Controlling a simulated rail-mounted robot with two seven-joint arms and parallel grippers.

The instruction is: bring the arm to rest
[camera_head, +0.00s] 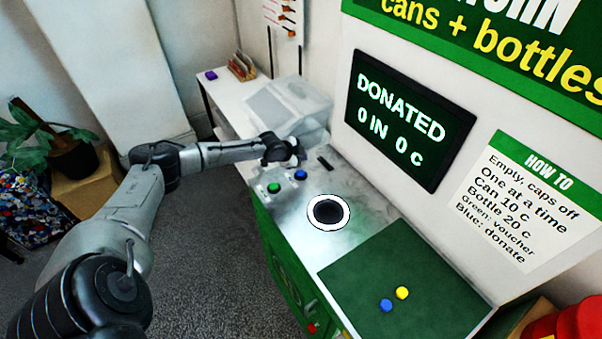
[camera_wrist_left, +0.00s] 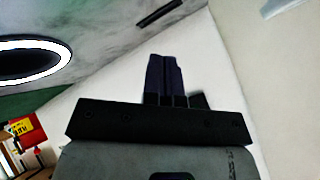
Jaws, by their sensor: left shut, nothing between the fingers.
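My left arm reaches in from the left in the head view, and its gripper (camera_head: 296,148) hangs over the back left of the metal counter, near the blue button (camera_head: 300,175). In the left wrist view the two dark fingers (camera_wrist_left: 165,78) are together and hold nothing. A green button (camera_head: 273,187) sits left of the blue one. The screen (camera_head: 408,118) reads "DONATED 0 IN 0 c". My right gripper is in neither view.
A round hole with a lit white ring (camera_head: 343,222) and a dark slot (camera_head: 324,163) are in the counter. A blue cap (camera_head: 386,305) and a yellow cap (camera_head: 402,293) lie on the green mat (camera_head: 370,260). A clear bin (camera_head: 310,125) stands behind my gripper. A plant (camera_head: 30,135) stands left.

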